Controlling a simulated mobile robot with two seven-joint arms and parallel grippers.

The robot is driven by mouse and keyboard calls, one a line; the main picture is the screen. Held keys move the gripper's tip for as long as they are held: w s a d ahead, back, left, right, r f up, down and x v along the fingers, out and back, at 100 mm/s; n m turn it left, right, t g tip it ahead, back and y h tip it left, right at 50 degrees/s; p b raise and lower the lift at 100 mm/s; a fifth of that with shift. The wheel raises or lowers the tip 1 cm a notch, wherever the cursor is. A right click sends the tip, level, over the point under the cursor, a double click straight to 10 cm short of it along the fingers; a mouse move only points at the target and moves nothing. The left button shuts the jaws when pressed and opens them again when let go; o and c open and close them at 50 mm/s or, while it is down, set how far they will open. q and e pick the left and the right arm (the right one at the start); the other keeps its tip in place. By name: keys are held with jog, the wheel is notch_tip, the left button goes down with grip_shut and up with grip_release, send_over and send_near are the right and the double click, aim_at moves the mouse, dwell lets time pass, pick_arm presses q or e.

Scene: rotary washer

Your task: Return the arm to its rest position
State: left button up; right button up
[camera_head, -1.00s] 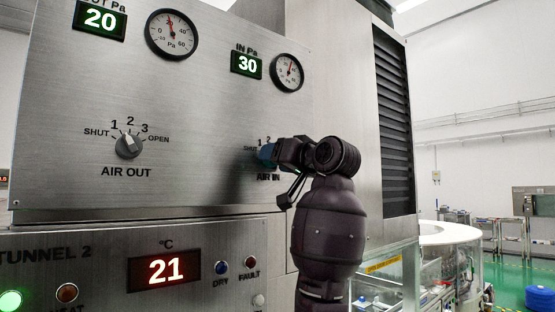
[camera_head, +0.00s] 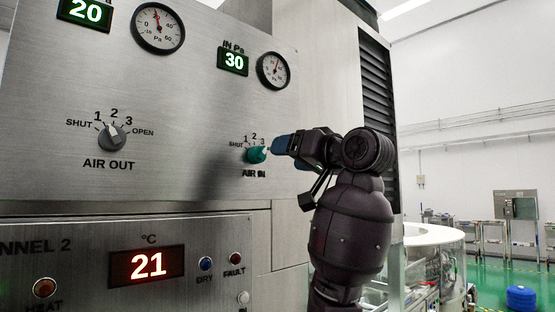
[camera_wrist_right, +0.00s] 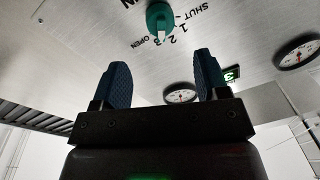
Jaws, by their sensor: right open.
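My right gripper (camera_head: 282,146) is in front of the panel, just to the right of the teal AIR IN knob (camera_head: 256,154). In the right wrist view my right gripper (camera_wrist_right: 160,84) has its two blue-padded fingers wide apart with nothing between them. The AIR IN knob (camera_wrist_right: 160,18) lies beyond the fingertips there, clear of both. Its white pointer is on the side of the 3 and OPEN marks. My left gripper is not in view.
The steel panel (camera_head: 180,110) also bears the grey AIR OUT knob (camera_head: 112,137), two gauges and green displays. A lower panel (camera_head: 70,270) shows a red 21 and several lamps. A black louvre (camera_head: 376,100) is behind my arm. Open room lies to the right.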

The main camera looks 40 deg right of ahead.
jog(key=shift+s+d, duration=0.1)
jog(key=shift+s, duration=0.75)
jog(key=w+a+f+n+g+h, duration=0.1)
jog(key=w+a+f+g, duration=0.15)
jog(key=f, duration=1.35)
jog(key=w+a+f+g+h, duration=0.1)
jog(key=w+f+g+h, duration=0.2)
jog(key=f, duration=1.3)
jog(key=s+a+f+g, duration=0.1)
jog(key=s+f+g, duration=0.1)
jog(key=s+f, duration=0.5)
jog(key=s+a+f+n+g, duration=0.1)
jog(key=s+f+g, duration=0.15)
jog(key=f, duration=0.85)
jog(key=s+a+f+g, duration=0.1)
jog(key=s+a+f, duration=0.1)
jog(key=s+f, duration=0.5)
jog(key=s+a+f+g, duration=0.4)
jog(key=s+f, duration=0.8)
jog(key=s, duration=0.3)
jog(key=w+f+n+t+y, duration=0.1)
jog(key=w+f+t, duration=0.6)
jog(key=f, duration=0.3)
jog(key=shift+w+a+f+t, duration=0.15)
jog(key=shift+w+a+t, duration=0.05)
jog(key=shift+t, duration=0.3)
